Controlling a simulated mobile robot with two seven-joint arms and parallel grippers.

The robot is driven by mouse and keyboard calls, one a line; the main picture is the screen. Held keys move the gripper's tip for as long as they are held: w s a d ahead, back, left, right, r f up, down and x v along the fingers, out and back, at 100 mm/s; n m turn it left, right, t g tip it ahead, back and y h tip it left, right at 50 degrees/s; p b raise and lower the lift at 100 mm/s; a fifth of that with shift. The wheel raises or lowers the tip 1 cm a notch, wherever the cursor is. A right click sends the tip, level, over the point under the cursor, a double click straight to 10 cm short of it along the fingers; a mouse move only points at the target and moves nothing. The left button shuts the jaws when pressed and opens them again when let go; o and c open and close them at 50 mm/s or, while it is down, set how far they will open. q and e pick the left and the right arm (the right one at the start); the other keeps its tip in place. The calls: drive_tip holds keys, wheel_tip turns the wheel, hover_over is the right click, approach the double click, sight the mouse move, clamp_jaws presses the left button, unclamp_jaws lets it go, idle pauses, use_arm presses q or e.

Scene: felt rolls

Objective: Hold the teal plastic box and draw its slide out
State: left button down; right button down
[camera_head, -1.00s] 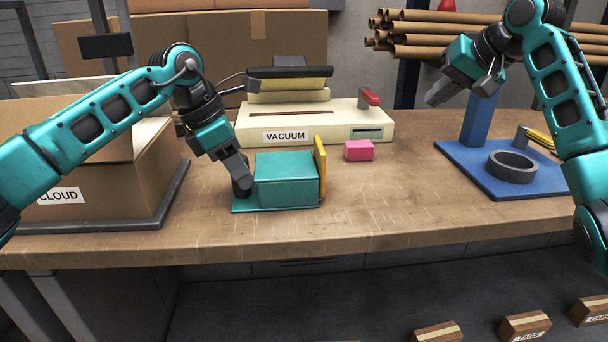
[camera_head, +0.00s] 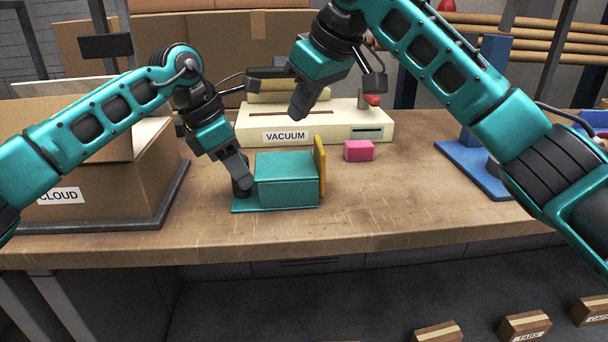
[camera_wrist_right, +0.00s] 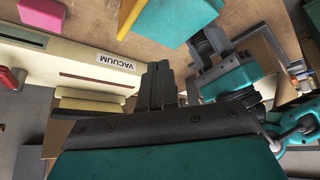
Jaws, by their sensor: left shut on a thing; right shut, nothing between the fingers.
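The teal plastic box (camera_head: 286,181) lies on the bench, on a thin teal base plate. A yellow upright panel (camera_head: 320,166), which looks like the end of its slide, stands at its right end. My left gripper (camera_head: 242,190) is shut on the left end of the teal box; its fingertips are partly hidden. My right gripper (camera_head: 299,108) is shut and empty, above and behind the box, in front of the vacuum machine. The right wrist view shows the teal box (camera_wrist_right: 180,18), the yellow panel (camera_wrist_right: 129,15) and my right fingers (camera_wrist_right: 158,85), apart from both.
A cream machine labelled VACUUM (camera_head: 350,118) stands behind the box. A pink block (camera_head: 358,150) lies right of the yellow panel. A cardboard box labelled CLOUD (camera_head: 110,188) is at left. A blue stand (camera_head: 470,165) is at right.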

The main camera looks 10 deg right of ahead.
use_arm(q)
drive_tip(key=shift+f, duration=0.1)
use_arm(e)
drive_tip(key=shift+f, duration=3.4)
drive_tip(key=shift+d, duration=0.2)
drive_tip(key=d, duration=0.8)
drive_tip(key=shift+d, duration=0.25)
drive_tip(key=shift+a, duration=0.1)
drive_tip(key=shift+r, duration=0.15)
wheel_tip(320, 180, up, 7)
drive_tip(key=a, duration=0.1)
idle(1.0)
